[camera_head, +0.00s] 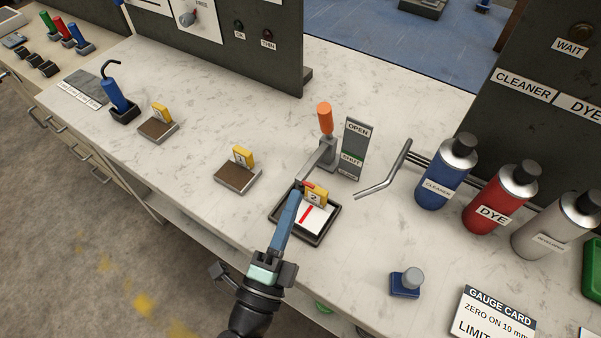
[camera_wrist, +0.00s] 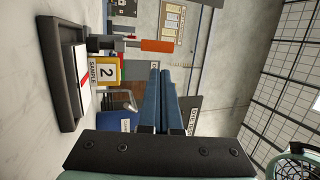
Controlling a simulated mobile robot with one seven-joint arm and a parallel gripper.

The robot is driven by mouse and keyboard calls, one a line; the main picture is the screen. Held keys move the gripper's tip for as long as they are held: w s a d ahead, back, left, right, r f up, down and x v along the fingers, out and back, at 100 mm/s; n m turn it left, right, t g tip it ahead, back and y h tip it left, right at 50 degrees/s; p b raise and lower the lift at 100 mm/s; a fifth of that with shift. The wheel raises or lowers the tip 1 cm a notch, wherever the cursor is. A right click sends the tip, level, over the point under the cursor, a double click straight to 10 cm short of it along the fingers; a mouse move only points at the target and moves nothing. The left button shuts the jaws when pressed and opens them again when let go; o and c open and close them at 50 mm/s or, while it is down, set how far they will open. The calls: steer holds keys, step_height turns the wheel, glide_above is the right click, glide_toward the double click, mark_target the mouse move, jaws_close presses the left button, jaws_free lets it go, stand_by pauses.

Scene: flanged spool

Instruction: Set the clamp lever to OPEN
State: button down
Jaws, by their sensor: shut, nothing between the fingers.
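The clamp lever's orange handle (camera_head: 325,118) stands nearly upright on a grey clamp (camera_head: 322,158) at the back of the tray. A grey sign (camera_head: 353,150) beside it reads OPEN at the top and SHUT lower down. In the wrist view the handle (camera_wrist: 158,46) lies just beyond the fingertips. My gripper (camera_head: 296,188) has long blue fingers, which are shut and empty over the tray's left side. Its fingers also show in the wrist view (camera_wrist: 166,72). I cannot tell whether they touch anything.
A dark tray (camera_head: 318,236) holds a white plate with a red line and yellow tag 2. A bent grey rod (camera_head: 384,180) and the blue cleaner bottle (camera_head: 446,172) stand to the right. A sample block (camera_head: 237,176) lies left.

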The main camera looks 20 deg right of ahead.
mark_target(323, 123)
steer(key=p+x, duration=0.1)
steer(key=x, duration=1.2)
steer(key=shift+r, duration=0.1)
